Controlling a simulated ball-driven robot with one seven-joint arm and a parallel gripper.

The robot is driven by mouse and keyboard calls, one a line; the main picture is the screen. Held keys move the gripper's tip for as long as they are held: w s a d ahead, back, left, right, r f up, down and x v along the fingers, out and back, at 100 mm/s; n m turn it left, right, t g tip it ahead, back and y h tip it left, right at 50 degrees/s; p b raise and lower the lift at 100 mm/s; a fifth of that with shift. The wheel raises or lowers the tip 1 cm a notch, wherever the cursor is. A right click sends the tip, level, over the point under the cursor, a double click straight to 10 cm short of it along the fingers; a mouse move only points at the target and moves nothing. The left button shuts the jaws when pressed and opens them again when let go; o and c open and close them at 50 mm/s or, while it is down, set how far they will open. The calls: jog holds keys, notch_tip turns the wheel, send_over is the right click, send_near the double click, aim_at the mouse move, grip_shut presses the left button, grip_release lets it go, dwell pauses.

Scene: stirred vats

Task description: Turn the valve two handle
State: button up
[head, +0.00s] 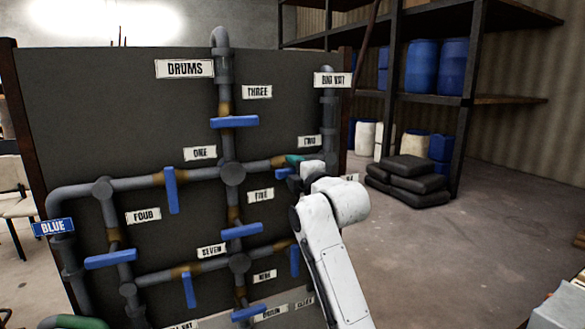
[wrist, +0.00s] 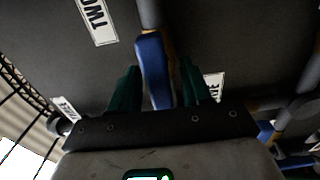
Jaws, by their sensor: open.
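The valve two handle (wrist: 152,62) is a blue lever on a grey pipe, near the label TWO (wrist: 97,18) in the wrist view. In the head view only a small blue part of the handle (head: 282,173) shows beside my wrist, under the TWO label (head: 310,141). My gripper (wrist: 159,67) is open, with its green fingers on either side of the handle. Gaps show between the handle and both fingers. In the head view my gripper (head: 293,159) is at the pipe, with much of it and the handle hidden by my wrist.
The dark panel (head: 60,120) carries other blue handles, such as valve three (head: 234,122), valve one (head: 172,190) and valve five (head: 242,231). Grey pipes stand out from the panel. Black sacks (head: 408,180) and a shelf with blue drums (head: 421,67) are behind at right. The right floor is mostly clear.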

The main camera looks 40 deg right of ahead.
jog(key=shift+w+d, duration=0.15)
jog(key=shift+w, duration=0.45)
jog(key=shift+c, duration=0.3)
grip_shut()
